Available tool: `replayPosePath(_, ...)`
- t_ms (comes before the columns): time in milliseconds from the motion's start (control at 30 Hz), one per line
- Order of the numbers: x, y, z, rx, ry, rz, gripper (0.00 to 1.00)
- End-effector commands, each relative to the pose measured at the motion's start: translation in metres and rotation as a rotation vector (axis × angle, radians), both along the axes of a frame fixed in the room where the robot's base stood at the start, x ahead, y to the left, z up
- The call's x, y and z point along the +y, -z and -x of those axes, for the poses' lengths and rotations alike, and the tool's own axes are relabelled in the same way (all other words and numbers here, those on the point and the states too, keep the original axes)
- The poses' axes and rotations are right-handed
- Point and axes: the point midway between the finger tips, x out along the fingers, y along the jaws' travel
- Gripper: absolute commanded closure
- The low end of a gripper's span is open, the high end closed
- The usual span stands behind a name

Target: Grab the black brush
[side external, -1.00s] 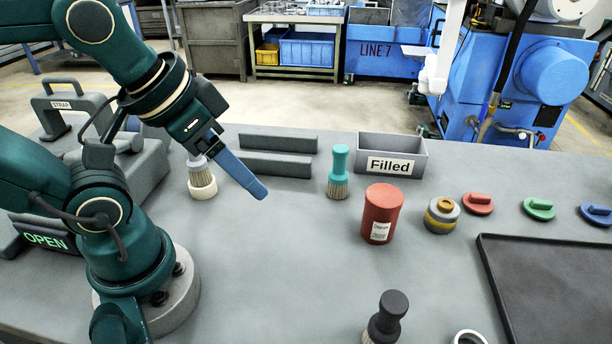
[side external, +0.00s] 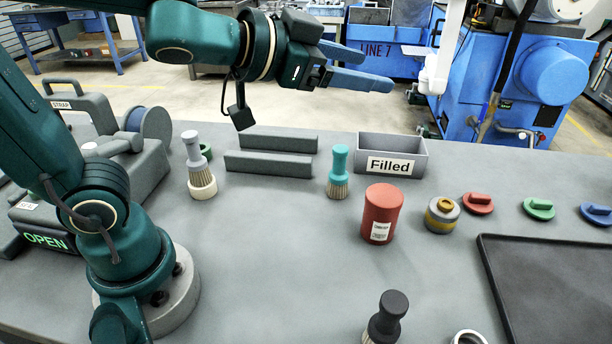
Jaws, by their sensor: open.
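The black brush (side external: 387,318) stands upright, handle up, near the front edge of the picture, its bristles partly cut off at the bottom. My gripper (side external: 378,70) is high at the upper middle, its two blue fingers apart and pointing right, with nothing between them. It is far above and behind the black brush. A teal brush (side external: 339,172) stands left of the "Filled" bin. A grey brush (side external: 195,160) stands in a cream ring at the left.
A red canister (side external: 381,214) stands between the black brush and the grey "Filled" bin (side external: 392,155). A dark tray (side external: 560,290) lies at right. A pale ring (side external: 469,338) is right of the black brush. The table left of the black brush is clear.

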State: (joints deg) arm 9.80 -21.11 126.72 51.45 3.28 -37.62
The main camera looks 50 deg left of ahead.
Motion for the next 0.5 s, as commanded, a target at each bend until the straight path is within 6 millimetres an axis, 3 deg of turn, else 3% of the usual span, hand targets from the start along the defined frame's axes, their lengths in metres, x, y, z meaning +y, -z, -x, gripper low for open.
replayPosePath(100,-0.054,0.006,-0.001,-0.039,0.264,0.021,0.31)
replayPosePath(200,-0.091,0.016,0.012,-0.023,0.459,0.049,0.31)
replayPosePath(300,-0.118,0.028,0.031,0.019,0.624,0.075,0.31)
replayPosePath(500,-0.153,0.054,0.075,0.152,0.894,0.121,0.31)
